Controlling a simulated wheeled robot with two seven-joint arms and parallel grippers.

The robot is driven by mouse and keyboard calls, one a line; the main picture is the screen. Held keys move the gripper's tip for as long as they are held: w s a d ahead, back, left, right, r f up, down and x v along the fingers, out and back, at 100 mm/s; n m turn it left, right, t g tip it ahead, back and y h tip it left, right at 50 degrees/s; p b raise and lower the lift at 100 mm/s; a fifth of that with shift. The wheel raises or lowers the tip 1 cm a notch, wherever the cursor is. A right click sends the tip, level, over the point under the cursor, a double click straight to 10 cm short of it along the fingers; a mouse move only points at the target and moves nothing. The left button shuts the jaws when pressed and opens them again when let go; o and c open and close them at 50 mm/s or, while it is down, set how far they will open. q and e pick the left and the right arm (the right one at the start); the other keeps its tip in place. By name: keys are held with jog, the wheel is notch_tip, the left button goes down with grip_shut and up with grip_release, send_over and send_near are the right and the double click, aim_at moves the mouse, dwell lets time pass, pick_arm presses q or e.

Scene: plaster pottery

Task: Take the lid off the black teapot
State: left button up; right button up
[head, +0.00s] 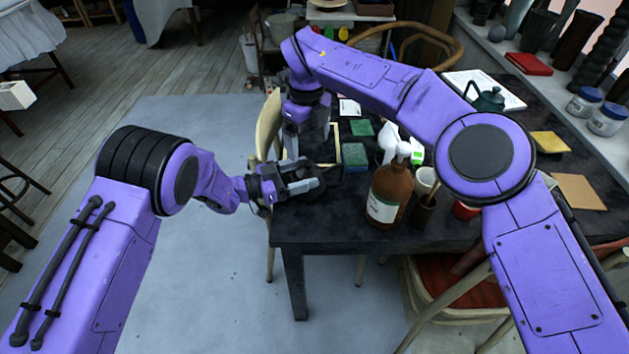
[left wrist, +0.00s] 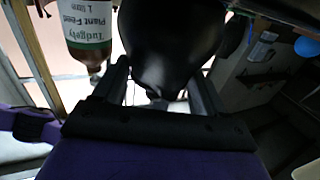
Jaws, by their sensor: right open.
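The black teapot (head: 318,184) is at the near left corner of the dark table, largely hidden behind my left gripper. Its round black body (left wrist: 172,45) fills the middle of the left wrist view. My left gripper (head: 300,181) comes in from the left, with one finger on each side of the body, and appears closed on it. My right gripper (head: 306,140) points down just behind and above the teapot, open, with nothing seen between its fingers. I cannot make out the lid clearly.
A brown pump bottle (head: 388,193) stands right of the teapot, beside a dark cup (head: 424,212) holding tools. Green sponges (head: 354,155) lie behind. A dark green teapot (head: 487,99) stands at the far right. Chairs surround the table (head: 330,225); its near left front is fairly clear.

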aim_at(308, 163)
pick_arm(q)
jog(key=c, duration=0.5)
jog(key=shift+c, duration=1)
pick_arm(e)
jog(key=shift+o, duration=0.9)
jog(key=s+d+r+m+t, duration=0.1)
jog(key=s+d+r+t, duration=0.15)
jog(key=d+r, duration=0.35)
pick_arm(q)
jog(key=shift+s+r, duration=0.1)
pick_arm(e)
jog(key=a+f+m, duration=0.1)
jog(key=a+f, duration=0.1)
jog(key=f, duration=0.2)
jog(key=w+a+f+m+t+y, duration=0.1)
jog(key=a+f, duration=0.1)
jog(key=f, duration=0.3)
jog(key=w+a+f+m+t, duration=0.1)
jog(key=a+f, duration=0.1)
jog(key=f, duration=0.2)
jog(key=shift+w+f+y, duration=0.25)
jog(key=shift+y, duration=0.15)
jog(key=c, duration=1.3)
